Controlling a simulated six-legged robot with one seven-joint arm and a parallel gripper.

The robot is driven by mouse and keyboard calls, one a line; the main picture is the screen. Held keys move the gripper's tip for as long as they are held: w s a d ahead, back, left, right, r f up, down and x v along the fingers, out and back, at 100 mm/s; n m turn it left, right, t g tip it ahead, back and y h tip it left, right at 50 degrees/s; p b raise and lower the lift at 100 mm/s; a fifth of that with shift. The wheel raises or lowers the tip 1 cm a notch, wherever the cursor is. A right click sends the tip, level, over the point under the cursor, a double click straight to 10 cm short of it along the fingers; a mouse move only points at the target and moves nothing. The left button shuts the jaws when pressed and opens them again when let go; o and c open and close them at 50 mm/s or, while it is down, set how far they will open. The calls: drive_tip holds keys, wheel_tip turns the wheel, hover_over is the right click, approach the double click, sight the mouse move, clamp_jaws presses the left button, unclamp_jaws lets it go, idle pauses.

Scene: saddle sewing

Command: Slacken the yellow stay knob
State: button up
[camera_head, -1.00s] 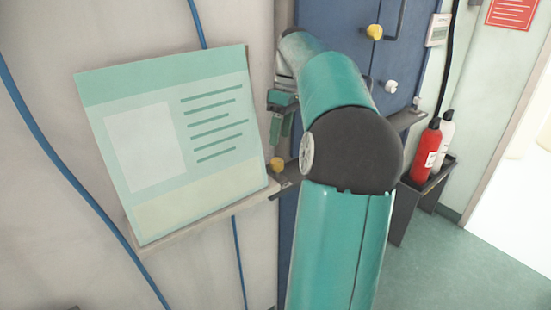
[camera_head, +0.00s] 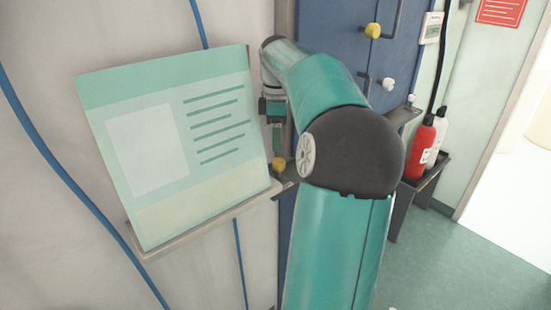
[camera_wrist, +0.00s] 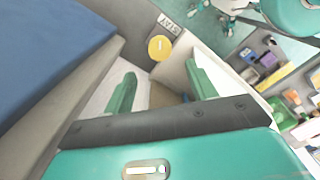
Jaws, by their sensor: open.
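A round yellow knob (camera_wrist: 159,47) with a pale slot mark shows in the wrist view, beside a small lettered label (camera_wrist: 169,25) that I cannot read surely. It lies just beyond and between my open fingertips, with no contact visible. My gripper (camera_wrist: 160,70) is open and empty. In the head view, my gripper (camera_head: 277,146) points down close above a yellow knob (camera_head: 279,165), beside a grey bracket at the blue door's left edge. A second yellow knob (camera_head: 373,31) is higher on the blue door (camera_head: 345,35).
A green and white board (camera_head: 170,145) stands on a ledge left of my gripper. A white knob (camera_head: 388,84) and handles are on the door. A red extinguisher (camera_head: 423,145) and a white bottle stand in a dark holder at right. Blue cables hang at left.

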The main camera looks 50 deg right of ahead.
sight(277, 161)
wheel_tip(277, 161, down, 8)
drive_tip(key=shift+r, duration=0.25)
drive_tip(key=shift+s, duration=0.1)
drive_tip(key=c, duration=1)
